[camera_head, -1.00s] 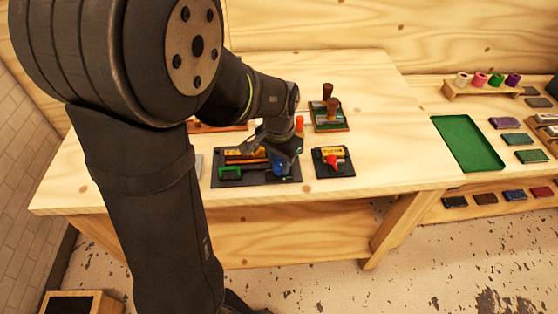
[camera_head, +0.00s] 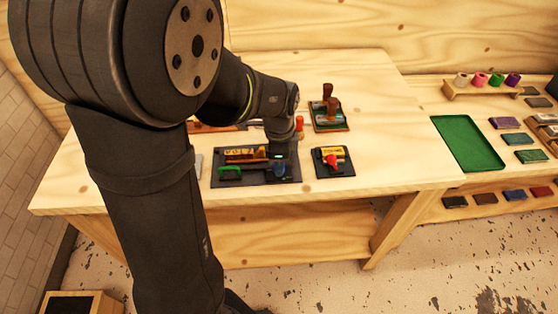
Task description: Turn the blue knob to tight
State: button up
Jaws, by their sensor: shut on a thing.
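The blue knob (camera_head: 281,169) sits at the right part of a dark base plate (camera_head: 255,180) on the wooden table. My gripper (camera_head: 281,160) points down over the knob and is shut on it, hiding much of it. The fingertips are small and dark here. A yellow labelled block (camera_head: 245,154) and a green handle (camera_head: 230,173) are on the same plate, to the left of the knob. The knob's setting cannot be read.
A smaller dark plate with a red knob (camera_head: 332,160) lies just right. A green-topped stand with brown handles (camera_head: 329,110) is behind it. A red-topped tool (camera_head: 299,123) stands close to my wrist. The table's right part is clear; a green tray (camera_head: 467,145) lies beyond.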

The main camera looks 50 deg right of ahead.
jog(key=shift+m, duration=1)
jog(key=o, duration=1)
notch_tip(320, 180, up, 17)
jog(key=shift+r, duration=0.2)
